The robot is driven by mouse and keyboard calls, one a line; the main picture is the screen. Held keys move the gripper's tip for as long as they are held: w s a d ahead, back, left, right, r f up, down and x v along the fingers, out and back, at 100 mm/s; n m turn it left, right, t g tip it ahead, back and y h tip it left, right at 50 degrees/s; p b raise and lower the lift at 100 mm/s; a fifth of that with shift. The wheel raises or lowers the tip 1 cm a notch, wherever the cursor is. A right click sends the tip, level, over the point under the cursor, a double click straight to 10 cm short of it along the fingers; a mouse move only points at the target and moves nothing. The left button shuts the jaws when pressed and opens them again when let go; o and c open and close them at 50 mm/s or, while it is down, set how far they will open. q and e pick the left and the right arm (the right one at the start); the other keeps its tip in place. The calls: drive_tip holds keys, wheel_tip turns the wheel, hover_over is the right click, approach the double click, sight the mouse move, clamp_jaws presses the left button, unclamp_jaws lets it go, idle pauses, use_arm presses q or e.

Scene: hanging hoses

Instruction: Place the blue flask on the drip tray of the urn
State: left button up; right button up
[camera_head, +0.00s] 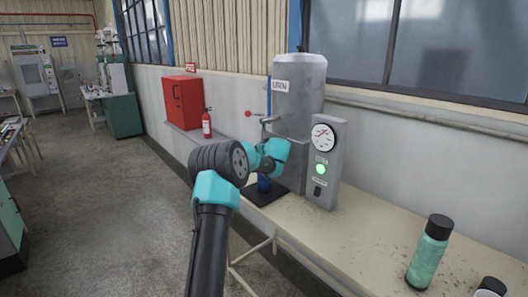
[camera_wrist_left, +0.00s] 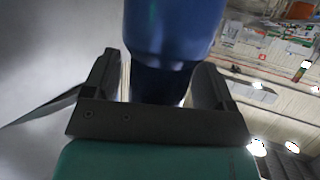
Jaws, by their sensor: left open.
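The grey urn (camera_head: 298,105) stands on the bench by the wall, with a red-knobbed tap. Its dark drip tray (camera_head: 258,197) lies at its foot. The lower part of the blue flask (camera_head: 264,184) shows at the tray below my left wrist; it looks upright on the tray, though its top is hidden. In the left wrist view the flask (camera_wrist_left: 172,30) is large and lies between the two fingers of my left gripper (camera_wrist_left: 158,75). The gripper is open around the flask. In the head view my wrist hides the fingers. My right gripper is not in view.
A control box with a gauge (camera_head: 323,137) and green light stands right of the urn. A green bottle (camera_head: 428,252) stands at the bench's right, with a dark-lidded container (camera_head: 490,287) near it. A fire extinguisher (camera_head: 207,123) and red cabinet (camera_head: 184,102) are behind. The bench between box and bottle is clear.

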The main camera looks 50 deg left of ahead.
use_arm(q)
drive_tip(key=v, duration=1.1)
drive_tip(key=shift+d, duration=0.3)
drive_tip(key=shift+s+r, duration=0.1)
drive_tip(key=shift+r, duration=0.05)
